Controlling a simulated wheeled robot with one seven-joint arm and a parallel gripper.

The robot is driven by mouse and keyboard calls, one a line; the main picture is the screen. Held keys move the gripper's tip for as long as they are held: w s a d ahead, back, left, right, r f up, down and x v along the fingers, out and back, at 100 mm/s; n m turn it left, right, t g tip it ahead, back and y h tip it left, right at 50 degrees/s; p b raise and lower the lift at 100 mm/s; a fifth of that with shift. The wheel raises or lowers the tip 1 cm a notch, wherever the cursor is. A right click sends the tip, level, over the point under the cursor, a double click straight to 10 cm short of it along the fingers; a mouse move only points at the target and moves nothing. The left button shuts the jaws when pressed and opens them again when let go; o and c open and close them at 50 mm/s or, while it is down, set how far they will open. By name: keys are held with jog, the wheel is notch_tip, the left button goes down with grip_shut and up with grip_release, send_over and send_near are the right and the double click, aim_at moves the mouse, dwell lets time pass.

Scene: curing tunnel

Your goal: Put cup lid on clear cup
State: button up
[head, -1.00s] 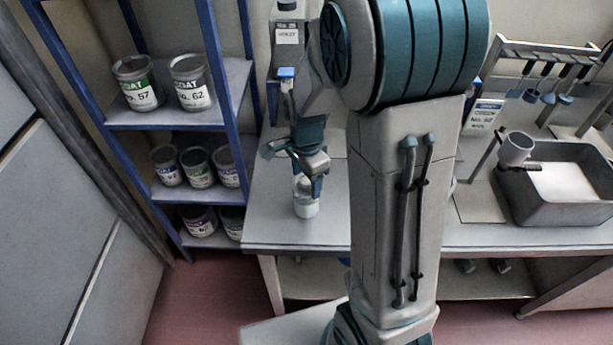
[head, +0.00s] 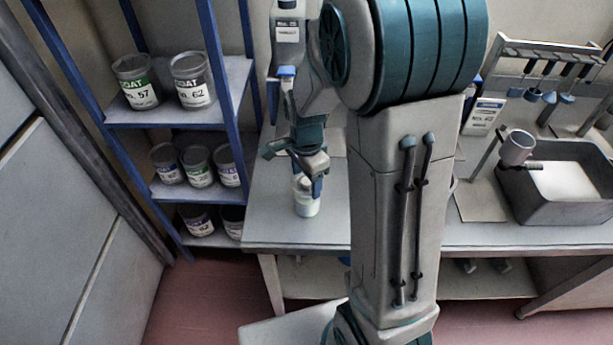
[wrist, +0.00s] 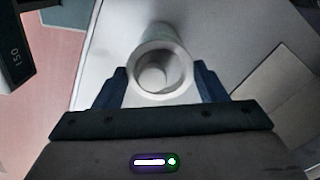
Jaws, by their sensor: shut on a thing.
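My gripper (head: 308,185) is low over the bench, directly above the clear cup (head: 307,207). In the wrist view, the two dark blue fingers of my gripper (wrist: 162,85) are shut on the cup lid (wrist: 141,83), a pale round ring between them. The cup is pale and upright on the bench near its left end; part of a pale cylinder (wrist: 160,33) shows just beyond the lid in the wrist view. The fingers hide the cup's top in the head view. I cannot tell whether lid and rim touch.
The bench (head: 275,225) is clear around the cup. A blue-framed shelf (head: 180,118) with several paint cans stands to the left. To the right are a grey basin (head: 560,208), a mug (head: 517,147) and a rack of hanging tools (head: 550,52). My arm blocks the middle.

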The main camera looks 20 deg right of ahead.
jog(key=shift+f, duration=0.3)
dwell(0.4)
dwell(0.3)
jog(key=o, duration=1.2)
jog(key=shift+o, duration=0.2)
jog(key=shift+r, duration=0.15)
jog(key=shift+r+p, duration=2.5)
jog(key=shift+r, duration=0.95)
